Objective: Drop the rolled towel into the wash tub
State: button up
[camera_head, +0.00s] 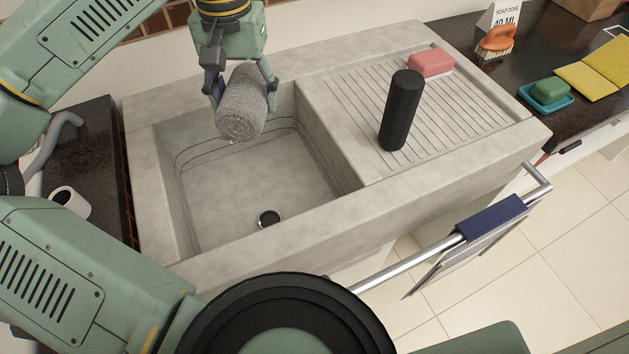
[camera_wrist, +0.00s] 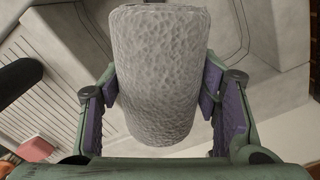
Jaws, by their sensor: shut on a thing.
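The rolled towel (camera_head: 243,106) is grey with a coiled end, and my gripper (camera_head: 241,92) is shut on it. In the head view it is held over the far part of the wash tub (camera_head: 225,205), a grey stone basin with a dark round drain (camera_head: 269,218). In the wrist view the towel (camera_wrist: 160,75) fills the middle between the two purple-padded fingers of my gripper (camera_wrist: 162,100). The towel hides part of the tub's back wall. The gap between towel and tub floor is hard to judge.
The ribbed drainboard (camera_head: 345,115) right of the tub holds an upright black cylinder (camera_head: 401,110) and a pink block (camera_head: 431,63). A brush (camera_head: 496,42), a green soap on a blue dish (camera_head: 548,92) and yellow cloths (camera_head: 597,72) lie on the dark counter. A metal rail (camera_head: 400,264) runs along the front.

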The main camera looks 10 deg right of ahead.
notch_tip(320, 180, down, 6)
jog(key=b, duration=0.4)
jog(key=shift+s, duration=0.1)
jog(key=o, duration=1.2)
jog(key=shift+o, duration=0.2)
notch_tip(320, 180, up, 12)
jog(key=shift+r, duration=0.1)
